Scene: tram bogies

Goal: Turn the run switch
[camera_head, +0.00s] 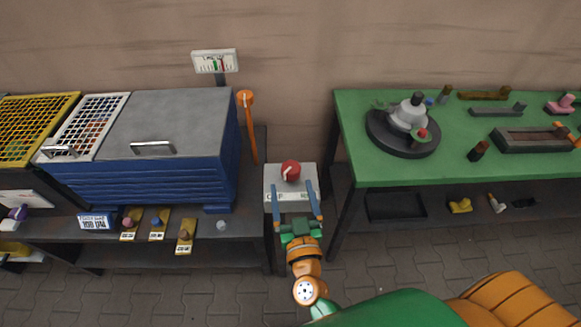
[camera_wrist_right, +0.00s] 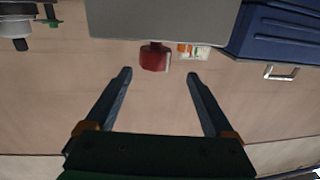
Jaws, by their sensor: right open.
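The run switch is a round red knob (camera_head: 290,171) with a pale pointer line, on a light grey box (camera_head: 306,176) between the blue cabinet and the green table. The pointer slants toward the lower left. Lettering on the box front is partly hidden by my gripper. My right gripper (camera_head: 294,186) is open, with its two blue fingers on either side of the box front. In the right wrist view the red knob (camera_wrist_right: 155,57) shows beyond the open fingertips (camera_wrist_right: 158,74), centred between them and not gripped. My left gripper is not in view.
A blue cabinet (camera_head: 150,185) with a grey lid stands at left, with an orange lever (camera_head: 248,125) at its right side. A gauge sign (camera_head: 215,62) rises behind it. The green table (camera_head: 375,173) at right carries a turntable (camera_head: 380,135) and several tools.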

